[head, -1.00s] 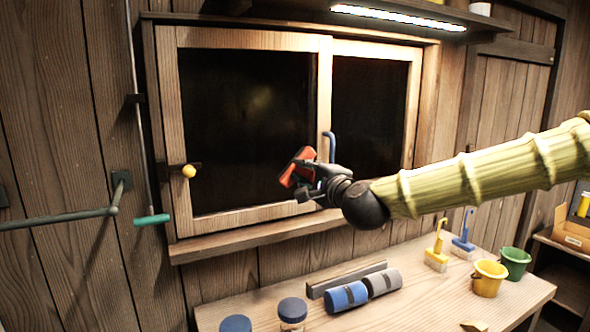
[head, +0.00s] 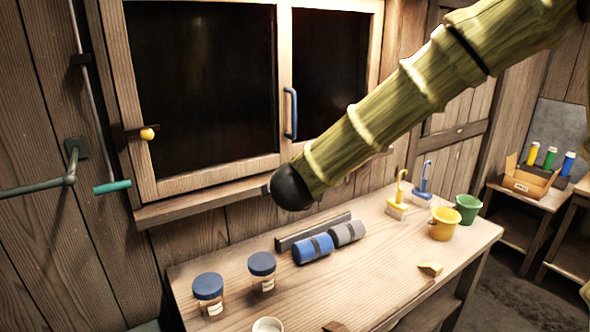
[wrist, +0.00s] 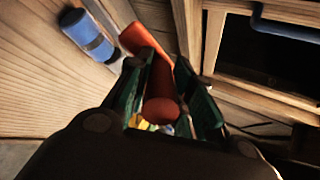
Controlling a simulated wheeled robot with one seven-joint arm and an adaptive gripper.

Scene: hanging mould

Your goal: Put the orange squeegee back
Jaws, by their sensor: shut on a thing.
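The orange squeegee (wrist: 160,100) shows in the wrist view, between the dark green fingers of my gripper (wrist: 160,78). My gripper is shut on it. Its crosspiece is at the upper left of the fingers, in front of the bench and window wall. In the head view the squeegee and the fingers are hidden behind my wrist, which is in front of the window's lower edge, above the bench (head: 370,265). I cannot tell from the head view how the squeegee is tilted.
The window (head: 210,182) has a blue handle (head: 290,113). On the bench are a blue roll (head: 312,249), a grey roll (head: 347,233), lidded jars (head: 208,287), yellow (head: 398,208) and blue (head: 421,194) hooked tools, and yellow (head: 445,225) and green (head: 467,209) buckets. The bench's middle front is fairly clear.

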